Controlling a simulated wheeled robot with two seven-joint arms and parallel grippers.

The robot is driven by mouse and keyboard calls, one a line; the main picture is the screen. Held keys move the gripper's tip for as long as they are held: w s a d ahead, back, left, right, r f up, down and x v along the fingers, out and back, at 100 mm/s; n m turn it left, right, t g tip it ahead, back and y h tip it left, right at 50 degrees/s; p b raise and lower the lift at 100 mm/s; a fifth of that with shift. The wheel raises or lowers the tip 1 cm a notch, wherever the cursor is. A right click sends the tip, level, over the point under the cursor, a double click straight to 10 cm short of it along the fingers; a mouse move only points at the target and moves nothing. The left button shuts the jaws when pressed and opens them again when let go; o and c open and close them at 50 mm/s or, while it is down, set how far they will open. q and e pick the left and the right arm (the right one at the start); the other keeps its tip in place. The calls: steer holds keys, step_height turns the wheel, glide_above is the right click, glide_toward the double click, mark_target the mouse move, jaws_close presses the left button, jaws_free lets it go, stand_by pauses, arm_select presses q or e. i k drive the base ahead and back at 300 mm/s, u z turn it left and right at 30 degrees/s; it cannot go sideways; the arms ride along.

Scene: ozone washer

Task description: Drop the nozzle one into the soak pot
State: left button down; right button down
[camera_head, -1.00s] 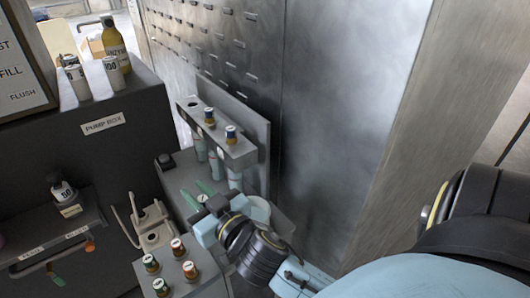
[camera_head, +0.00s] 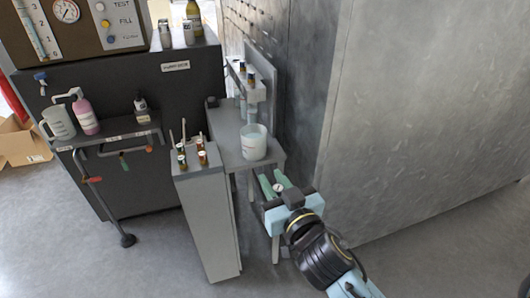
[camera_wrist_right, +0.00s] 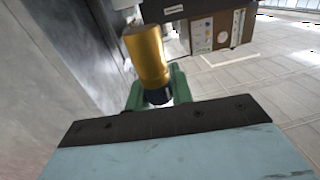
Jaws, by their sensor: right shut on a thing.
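My right gripper (camera_head: 273,183) has green fingers and points toward the back, in front of and just below the soak pot. In the right wrist view the right gripper (camera_wrist_right: 157,92) is shut on a nozzle (camera_wrist_right: 147,55), a gold cylinder with a dark blue end between the fingers. The nozzle cannot be made out in the head view. The soak pot (camera_head: 254,142) is a whitish, see-through beaker standing upright on the front of a grey bench. The gripper is apart from it. My left gripper is not in view.
A rack (camera_head: 257,92) with a few capped pieces stands behind the pot. A grey pedestal (camera_head: 207,215) with several small bottles is left of it. A tall metal wall (camera_head: 430,110) rises at the right. The dark pump box (camera_head: 110,85) stands at the left; floor is free in front.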

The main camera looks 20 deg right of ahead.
mark_target(259, 151)
steer(key=z, duration=0.7)
steer(key=i, duration=0.5)
steer(key=k, duration=0.5)
steer(key=u, duration=1.7)
steer(key=i, duration=1.15)
steer(key=z, duration=2.3)
